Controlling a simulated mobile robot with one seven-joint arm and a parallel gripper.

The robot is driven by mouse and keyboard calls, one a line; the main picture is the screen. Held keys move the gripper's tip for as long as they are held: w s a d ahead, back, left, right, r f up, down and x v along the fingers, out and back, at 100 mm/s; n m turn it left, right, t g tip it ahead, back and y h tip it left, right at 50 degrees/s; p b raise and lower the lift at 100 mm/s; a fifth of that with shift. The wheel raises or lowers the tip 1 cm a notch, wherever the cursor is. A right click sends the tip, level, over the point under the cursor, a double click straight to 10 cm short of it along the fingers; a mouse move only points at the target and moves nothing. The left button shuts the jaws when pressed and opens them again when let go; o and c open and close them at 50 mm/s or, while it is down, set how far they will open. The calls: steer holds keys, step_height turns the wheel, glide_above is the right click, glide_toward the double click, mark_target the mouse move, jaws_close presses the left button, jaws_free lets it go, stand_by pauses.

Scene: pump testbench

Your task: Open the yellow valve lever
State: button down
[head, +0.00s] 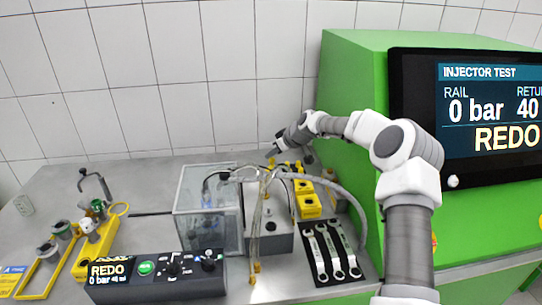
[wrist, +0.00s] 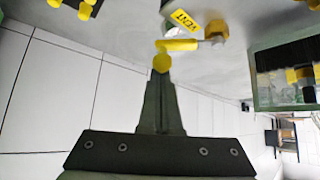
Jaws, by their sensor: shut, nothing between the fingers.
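In the wrist view, which looks turned over, a yellow lever (wrist: 180,45) runs sideways just beyond my fingertips, close to a yellow "VENT" tag (wrist: 184,20). My gripper (wrist: 161,76) is shut and empty. A rounded yellow knob (wrist: 161,62) shows right at the fingertips, at the lever's left end; I cannot tell whether they touch. In the head view my gripper (head: 277,151) is small, at the back of the bench behind the pump rig. Yellow parts (head: 272,161) show just below it there, and the lever's exact angle is too small to read.
The green cabinet (head: 350,95) with the test screen (head: 475,105) stands at right, close to my arm. A clear tank (head: 207,208), hoses, a wrench mat (head: 325,276) and a control box (head: 160,277) are in front. The tiled wall (head: 180,80) is behind.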

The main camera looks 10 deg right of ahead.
steer(key=shift+s+f+b, duration=0.1)
steer(key=shift+b, duration=0.2)
steer(key=s+m+h+b, duration=0.1)
steer(key=m+b, duration=0.1)
steer(key=s+d+m+t+h+b, duration=0.1)
steer(key=m+h+b, duration=0.1)
steer(key=s+d+m+h+b, duration=0.1)
steer(key=m, duration=0.1)
steer(key=shift+m+t+h+b, duration=0.4)
steer(key=shift+s+d+b, duration=0.25)
steer(key=shift+s+b, duration=0.35)
steer(key=shift+b, duration=0.1)
steer(key=shift+s, duration=0.15)
steer(key=v, duration=1.7)
steer(key=shift+s, duration=0.15)
steer(key=shift+s+d+r, duration=0.1)
steer(key=shift+r, duration=0.15)
